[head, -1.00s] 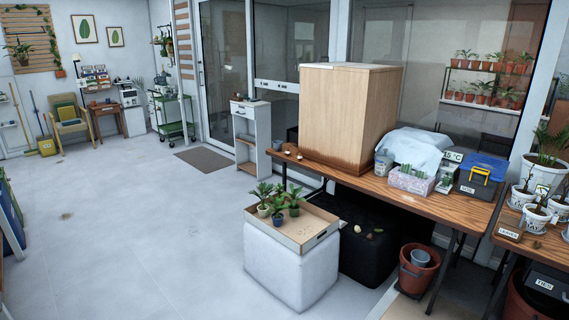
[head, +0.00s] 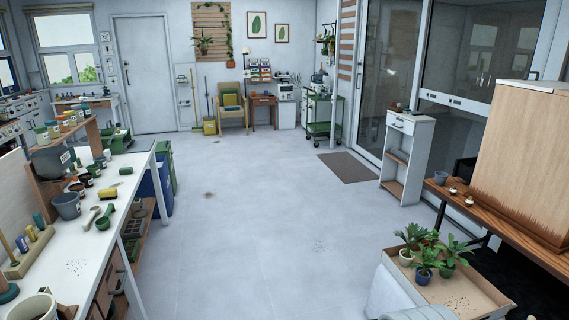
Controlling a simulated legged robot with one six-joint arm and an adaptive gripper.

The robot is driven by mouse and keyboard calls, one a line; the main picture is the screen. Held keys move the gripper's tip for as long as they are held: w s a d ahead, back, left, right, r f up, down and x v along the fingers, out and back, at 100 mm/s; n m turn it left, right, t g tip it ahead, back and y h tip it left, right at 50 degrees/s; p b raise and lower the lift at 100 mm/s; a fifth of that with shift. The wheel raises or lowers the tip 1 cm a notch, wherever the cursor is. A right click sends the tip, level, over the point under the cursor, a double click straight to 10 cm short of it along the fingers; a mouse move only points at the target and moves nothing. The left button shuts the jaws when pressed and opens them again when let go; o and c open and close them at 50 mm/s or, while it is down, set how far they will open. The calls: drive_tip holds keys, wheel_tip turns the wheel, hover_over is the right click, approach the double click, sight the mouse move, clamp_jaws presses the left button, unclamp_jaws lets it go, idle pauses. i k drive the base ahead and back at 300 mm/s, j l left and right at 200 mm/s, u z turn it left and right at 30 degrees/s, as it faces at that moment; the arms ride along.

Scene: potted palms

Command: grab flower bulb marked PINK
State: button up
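No label reading PINK can be made out in the head view. Two small pale round objects, perhaps bulbs, sit on the wooden table at the right: one pale object (head: 452,190) and another pale object (head: 469,201) nearer the large wooden box. They are too small to identify. My gripper is not in view.
A cardboard tray (head: 480,299) with several potted palms (head: 424,260) stands at the lower right. A white workbench (head: 75,268) with pots and tools runs along the left. A wooden box (head: 525,150) stands on the right table. The floor (head: 240,210) between is clear.

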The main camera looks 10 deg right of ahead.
sight(469, 202)
drive_tip(key=i+u, duration=0.25)
drive_tip(key=i, duration=2.65)
drive_tip(key=i+z, duration=0.35)
drive_tip(key=i, duration=0.25)
drive_tip(key=i+j+z, duration=0.2)
drive_tip(key=i+z, duration=0.15)
drive_tip(key=i, duration=0.25)
drive_tip(key=i+z, duration=0.15)
drive_tip(key=z, duration=0.25)
drive_tip(key=i+z, duration=0.15)
drive_tip(key=z, duration=0.2)
drive_tip(key=i+z, duration=0.15)
drive_tip(key=z, duration=0.25)
drive_tip(key=i+z, duration=0.15)
drive_tip(key=z, duration=0.25)
drive_tip(key=i+z, duration=0.2)
drive_tip(key=z, duration=0.3)
drive_tip(key=i+j+z, duration=0.1)
drive_tip(key=i+z, duration=0.15)
drive_tip(key=z, duration=0.25)
drive_tip(key=i+j+z, duration=0.15)
drive_tip(key=z, duration=0.35)
drive_tip(key=i+j+z, duration=0.35)
drive_tip(key=j+z, duration=0.2)
drive_tip(key=j, duration=0.7)
